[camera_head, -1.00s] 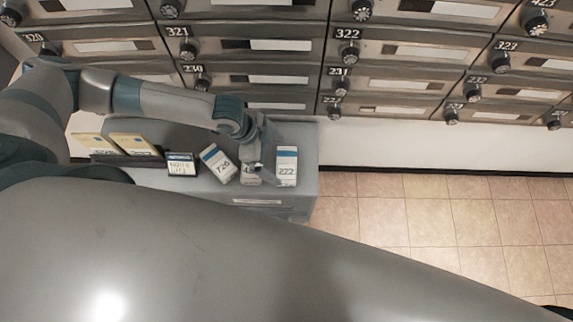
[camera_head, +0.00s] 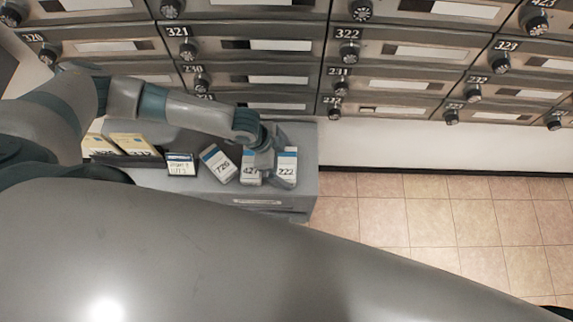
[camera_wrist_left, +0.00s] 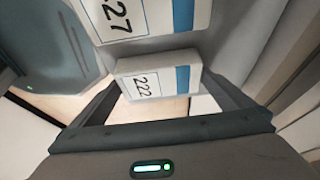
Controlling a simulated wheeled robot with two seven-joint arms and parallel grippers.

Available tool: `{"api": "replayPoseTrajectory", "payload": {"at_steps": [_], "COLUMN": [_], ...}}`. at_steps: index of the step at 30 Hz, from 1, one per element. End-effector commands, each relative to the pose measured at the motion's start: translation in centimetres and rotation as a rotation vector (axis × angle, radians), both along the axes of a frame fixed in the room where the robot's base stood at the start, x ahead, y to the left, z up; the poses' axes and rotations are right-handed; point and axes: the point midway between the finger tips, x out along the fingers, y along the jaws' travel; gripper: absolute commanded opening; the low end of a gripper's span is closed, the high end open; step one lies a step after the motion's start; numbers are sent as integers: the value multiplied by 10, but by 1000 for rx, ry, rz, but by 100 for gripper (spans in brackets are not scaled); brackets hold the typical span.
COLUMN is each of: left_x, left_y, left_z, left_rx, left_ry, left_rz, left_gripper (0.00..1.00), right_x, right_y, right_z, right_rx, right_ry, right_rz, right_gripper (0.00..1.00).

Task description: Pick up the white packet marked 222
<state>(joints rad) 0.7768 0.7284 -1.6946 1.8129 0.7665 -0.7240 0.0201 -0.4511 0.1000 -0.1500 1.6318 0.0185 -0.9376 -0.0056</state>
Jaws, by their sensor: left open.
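The white packet marked 222 (camera_head: 290,160), with a blue band, stands at the right end of the grey cabinet top. It is partly covered by my left gripper (camera_head: 280,178) in the head view. In the left wrist view the 222 packet (camera_wrist_left: 158,82) shows between the two spread fingers of my left gripper (camera_wrist_left: 155,84), which is open. I cannot tell whether the fingers touch it. My right gripper is not in view.
A similar white packet marked 427 (camera_head: 250,168) stands close on the left of the 222 packet. A packet marked 720 (camera_head: 217,164), a small dark-framed sign (camera_head: 180,164) and yellow packets (camera_head: 132,145) are further left. Mailboxes (camera_head: 395,85) line the wall behind.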

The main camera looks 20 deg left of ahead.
Motion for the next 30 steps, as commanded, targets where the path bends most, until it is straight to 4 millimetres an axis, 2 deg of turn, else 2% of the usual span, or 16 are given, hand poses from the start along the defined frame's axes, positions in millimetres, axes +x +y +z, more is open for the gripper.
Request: {"api": "replayPoseTrajectory", "payload": {"at_steps": [4,17,19,21,22,30], "left_x": [1,1,1,1,1,1], "left_y": [-3,-3,-3,-3,-3,-3], "left_z": [-7,-7,-7,-7,-7,-6], "left_rx": [-1,0,0,0,0,-1], "left_ry": [-1,0,0,0,0,-1], "left_rz": [0,0,0,0,0,0], "left_gripper": [100,100,88,71,68,68], "right_x": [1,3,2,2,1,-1], "right_y": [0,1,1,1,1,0], "right_z": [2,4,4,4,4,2], "right_rx": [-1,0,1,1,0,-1], "right_ry": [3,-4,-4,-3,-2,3], "right_rz": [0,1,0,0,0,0], "right_gripper": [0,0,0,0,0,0]}}
